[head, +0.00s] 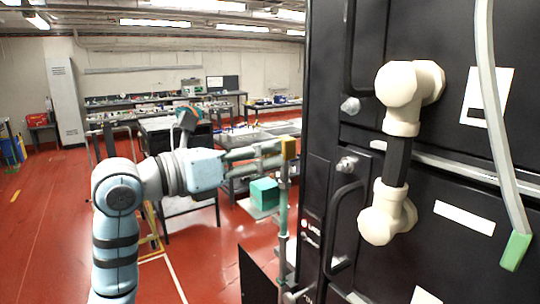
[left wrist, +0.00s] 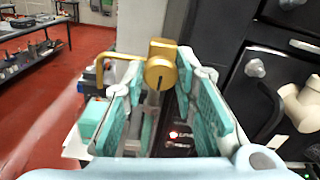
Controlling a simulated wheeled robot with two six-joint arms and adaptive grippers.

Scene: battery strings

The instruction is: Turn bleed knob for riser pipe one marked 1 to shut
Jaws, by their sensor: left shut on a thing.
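The brass bleed knob (head: 288,148) sits at the top of a slim grey-green riser pipe (head: 283,215) beside the black cabinet. In the left wrist view the round brass knob (left wrist: 159,72) has a dark line on its face, running roughly upright in the picture. My left gripper (head: 281,151) reaches in from the left and is shut on the knob, with its teal finger pads on either side in the left wrist view. No number 1 or shut mark on the knob is legible. My right gripper is not in view.
The black cabinet (head: 325,130) with cream pipe elbows (head: 387,215) and bar handles stands close on the right. A teal box (head: 264,193) is below my left gripper. A yellow bent bar (left wrist: 103,66) shows left of the knob. Red floor is open at left.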

